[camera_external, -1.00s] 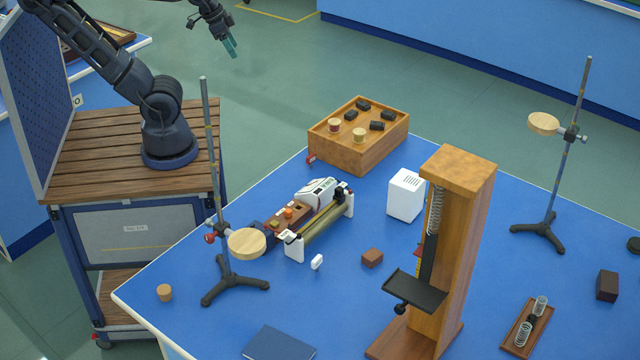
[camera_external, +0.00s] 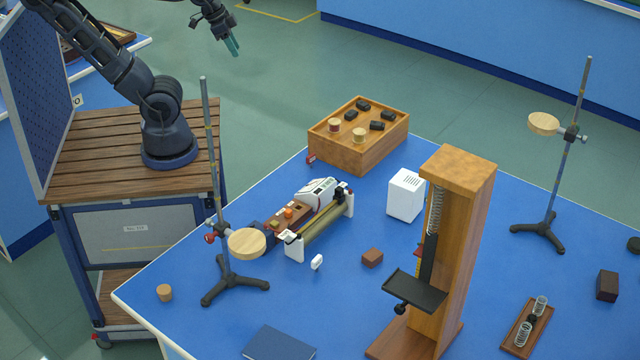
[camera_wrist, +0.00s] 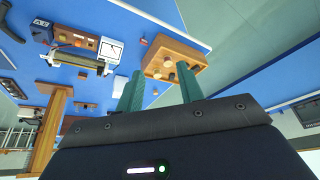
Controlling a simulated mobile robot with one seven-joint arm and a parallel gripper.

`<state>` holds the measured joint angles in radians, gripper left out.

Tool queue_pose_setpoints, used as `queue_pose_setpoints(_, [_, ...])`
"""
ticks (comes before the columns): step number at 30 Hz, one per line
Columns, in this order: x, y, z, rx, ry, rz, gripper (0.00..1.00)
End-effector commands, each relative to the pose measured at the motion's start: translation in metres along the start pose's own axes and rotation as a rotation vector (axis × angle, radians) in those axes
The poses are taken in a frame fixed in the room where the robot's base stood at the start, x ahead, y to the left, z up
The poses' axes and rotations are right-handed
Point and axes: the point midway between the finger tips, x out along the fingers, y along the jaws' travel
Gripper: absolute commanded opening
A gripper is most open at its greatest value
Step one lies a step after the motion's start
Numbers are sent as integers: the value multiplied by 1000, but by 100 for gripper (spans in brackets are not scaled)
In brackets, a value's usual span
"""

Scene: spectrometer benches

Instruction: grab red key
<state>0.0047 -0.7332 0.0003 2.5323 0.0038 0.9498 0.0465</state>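A small red piece (camera_external: 311,158), which looks like the red key, sits at the left side of the wooden box (camera_external: 350,157) on the blue table. It is too small to make out its shape. It also shows in the wrist view (camera_wrist: 144,41), left of the box, beyond my fingers. My gripper (camera_external: 232,46) is high in the air over the floor, left of the table and well away from the red piece. In the wrist view my two teal fingers (camera_wrist: 162,84) stand apart with nothing between them.
The box top holds several black pieces and two round knobs. A clamp stand (camera_external: 208,150) rises at the table's left edge. A white-ended instrument (camera_external: 321,225), a white box (camera_external: 406,195) and a tall wooden spring stand (camera_external: 460,220) are farther in. The air around my gripper is clear.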

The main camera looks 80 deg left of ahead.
Motion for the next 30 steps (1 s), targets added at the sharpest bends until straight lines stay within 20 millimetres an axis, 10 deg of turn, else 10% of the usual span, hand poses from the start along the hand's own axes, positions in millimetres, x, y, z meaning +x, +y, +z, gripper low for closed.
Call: queue_pose_setpoints(30, [196,47,-110,1532,-214,196,37])
